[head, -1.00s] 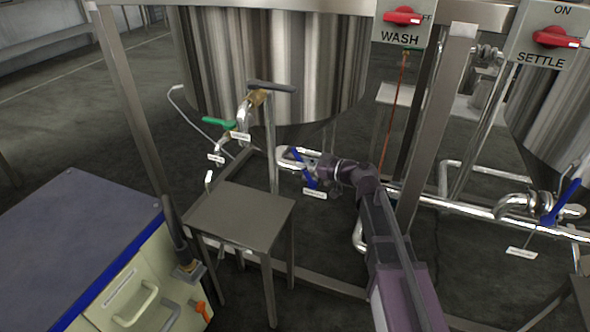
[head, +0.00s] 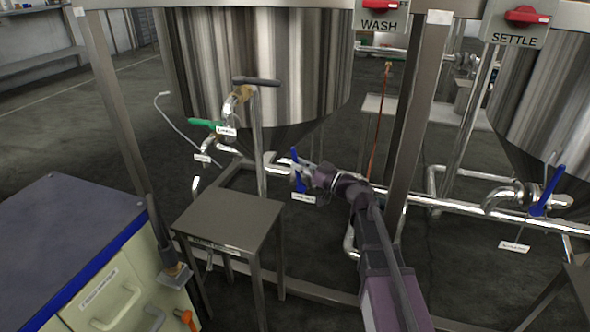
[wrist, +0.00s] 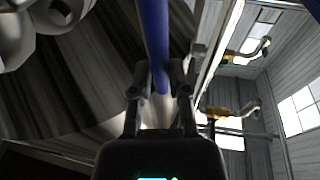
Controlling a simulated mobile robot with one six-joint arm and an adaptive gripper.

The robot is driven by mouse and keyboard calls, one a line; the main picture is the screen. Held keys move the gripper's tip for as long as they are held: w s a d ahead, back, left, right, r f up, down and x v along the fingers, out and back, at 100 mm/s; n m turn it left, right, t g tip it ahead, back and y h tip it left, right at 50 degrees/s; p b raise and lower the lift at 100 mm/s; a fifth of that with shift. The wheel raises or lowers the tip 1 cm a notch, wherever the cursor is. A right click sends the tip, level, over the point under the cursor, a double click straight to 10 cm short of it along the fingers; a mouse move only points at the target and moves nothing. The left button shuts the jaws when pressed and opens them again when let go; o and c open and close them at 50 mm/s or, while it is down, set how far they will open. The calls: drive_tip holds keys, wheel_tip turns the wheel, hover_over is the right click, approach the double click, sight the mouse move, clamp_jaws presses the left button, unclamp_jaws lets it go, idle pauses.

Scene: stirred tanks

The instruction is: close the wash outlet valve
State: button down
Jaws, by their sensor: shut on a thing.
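The wash outlet valve is under the left tank, on the silvery pipe (head: 275,164), with a long blue handle (head: 294,155). In the head view the handle stands close to upright, and a small white tag (head: 303,198) hangs below it, too small to read. My gripper (head: 304,170) is at the handle and hides part of it and of the valve body. In the wrist view the blue handle (wrist: 153,35) runs down between the two fingers of my gripper (wrist: 160,78), which is shut on it.
A small metal table (head: 228,222) stands left of my arm. A steel post (head: 411,130) rises just right of it. A green-handled valve (head: 205,124) is at the left, and another blue-handled valve (head: 547,190) is far right. A drawer cabinet (head: 75,230) fills the lower left.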

drive_tip(key=shift+r, duration=0.15)
drive_tip(key=shift+d, duration=0.1)
drive_tip(key=c, duration=0.6)
unclamp_jaws()
drive_tip(key=shift+d, duration=0.1)
